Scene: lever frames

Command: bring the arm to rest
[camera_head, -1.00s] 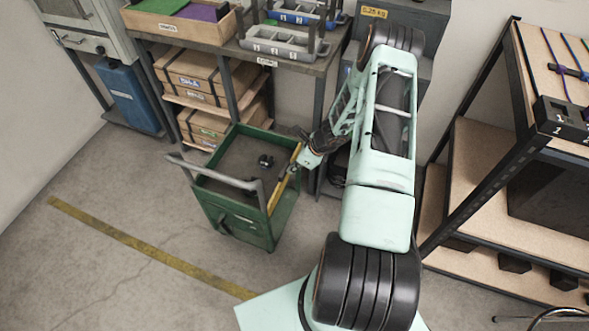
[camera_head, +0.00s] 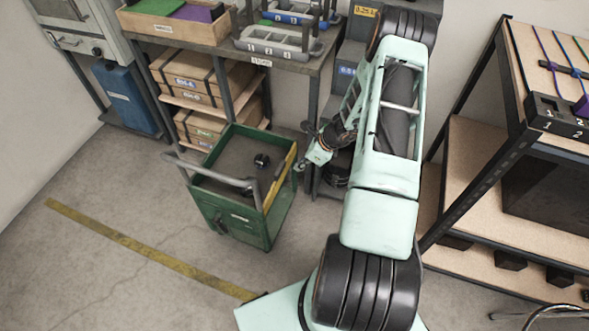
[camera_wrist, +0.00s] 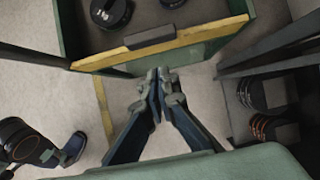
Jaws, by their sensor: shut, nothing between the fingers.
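My arm reaches away from my base, with the forearm folded down and left. My gripper (camera_head: 301,165) hangs just right of the green cart in the head view, by the cart's yellow-edged side. In the wrist view my gripper (camera_wrist: 160,74) points at that yellow edge with its fingertips together and nothing between them. It appears apart from the cart, though the exact gap is hard to judge.
The green cart (camera_head: 230,220) holds a small black item (camera_head: 262,161). A workbench (camera_head: 225,52) with trays and boxes stands behind it. A shelf rack (camera_head: 485,185) stands at right. The floor (camera_head: 110,205) at left is clear, with a yellow line.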

